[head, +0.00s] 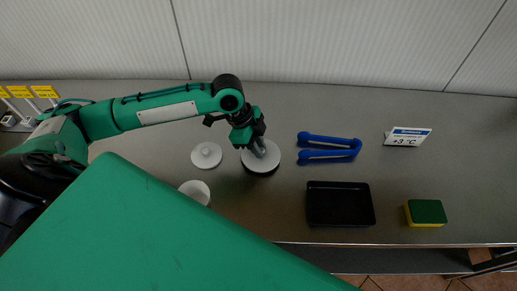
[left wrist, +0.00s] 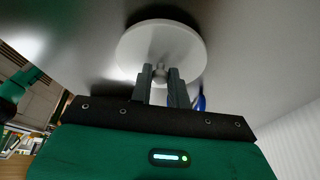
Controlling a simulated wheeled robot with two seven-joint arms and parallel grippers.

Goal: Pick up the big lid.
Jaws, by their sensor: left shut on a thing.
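The big lid (head: 270,163) is a round white disc on the counter's middle, right of a smaller white lid (head: 206,155) with a knob. My left gripper (head: 258,149) reaches down over the big lid. In the left wrist view, its two fingers (left wrist: 161,75) are shut on the knob of the big lid (left wrist: 150,42). A dark area shows under the lid's near edge; I cannot tell whether it is shadow or something beneath. My right gripper is not in view.
A white round container (head: 195,190) stands nearer, left of the lid. Blue tongs (head: 330,142), a black tray (head: 340,205), a green and yellow sponge (head: 426,212) and a temperature sign (head: 407,137) are to the right. Yellow price tags (head: 18,91) stand far left.

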